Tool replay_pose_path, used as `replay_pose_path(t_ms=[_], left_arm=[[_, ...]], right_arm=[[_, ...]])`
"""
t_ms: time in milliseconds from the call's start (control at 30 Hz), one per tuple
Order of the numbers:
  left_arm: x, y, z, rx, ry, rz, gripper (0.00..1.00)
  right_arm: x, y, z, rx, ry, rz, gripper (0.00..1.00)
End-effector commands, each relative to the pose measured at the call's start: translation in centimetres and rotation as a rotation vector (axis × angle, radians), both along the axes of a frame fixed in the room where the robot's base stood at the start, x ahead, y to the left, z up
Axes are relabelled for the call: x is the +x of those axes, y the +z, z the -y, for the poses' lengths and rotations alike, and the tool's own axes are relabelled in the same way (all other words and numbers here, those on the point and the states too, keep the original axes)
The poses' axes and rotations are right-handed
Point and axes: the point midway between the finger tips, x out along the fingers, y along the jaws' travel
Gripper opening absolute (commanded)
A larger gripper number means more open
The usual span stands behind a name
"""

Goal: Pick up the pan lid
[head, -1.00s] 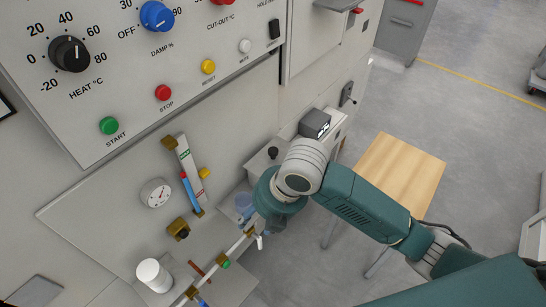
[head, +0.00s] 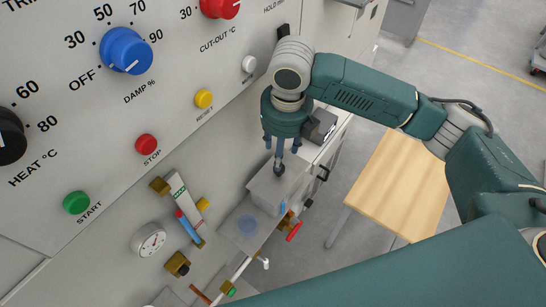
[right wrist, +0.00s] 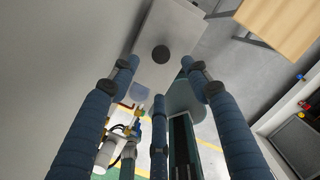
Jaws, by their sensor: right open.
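The pan lid (head: 266,186) appears as a light grey flat top with a round black knob, on a box-like pan against the panel wall. In the right wrist view the lid (right wrist: 180,30) and its black knob (right wrist: 160,54) lie beyond my fingertips. My right gripper (head: 281,150) points down over the lid with its fingers spread around the area above the knob. It also shows in the right wrist view (right wrist: 160,78), open and empty. Whether any finger touches the knob is hard to tell. My left gripper is not in view.
Pipes with a red-handled valve (head: 294,231) run below. A control panel with knobs and buttons rises at left. A wooden table (head: 390,190) stands at right over open floor.

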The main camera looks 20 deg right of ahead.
Motion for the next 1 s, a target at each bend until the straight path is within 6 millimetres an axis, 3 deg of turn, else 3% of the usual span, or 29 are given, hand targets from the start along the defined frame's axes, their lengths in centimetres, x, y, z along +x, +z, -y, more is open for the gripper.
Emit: replay_pose_path(t_ms=[67, 133, 333, 467, 567, 800, 1000], left_arm=[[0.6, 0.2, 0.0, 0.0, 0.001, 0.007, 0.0], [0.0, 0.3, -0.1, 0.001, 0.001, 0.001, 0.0], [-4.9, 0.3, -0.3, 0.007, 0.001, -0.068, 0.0], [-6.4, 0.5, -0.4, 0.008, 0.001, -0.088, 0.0], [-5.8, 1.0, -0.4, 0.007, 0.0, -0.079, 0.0], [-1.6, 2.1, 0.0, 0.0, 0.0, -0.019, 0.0], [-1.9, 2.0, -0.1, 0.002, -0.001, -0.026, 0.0]], right_arm=[[0.0, -1.0, 0.1, -0.004, 0.002, -0.006, 0.47], [0.1, -2.2, 0.1, -0.004, 0.001, -0.008, 0.47], [0.5, -4.8, 0.1, -0.002, 0.001, -0.004, 0.47], [0.8, -5.6, 0.1, -0.002, 0.0, -0.002, 0.47], [1.2, -6.6, 0.1, -0.002, -0.001, -0.004, 0.47], [2.0, -9.9, 0.2, -0.002, 0.001, -0.003, 0.47], [2.1, -10.4, 0.2, -0.002, 0.003, 0.0, 0.47]])
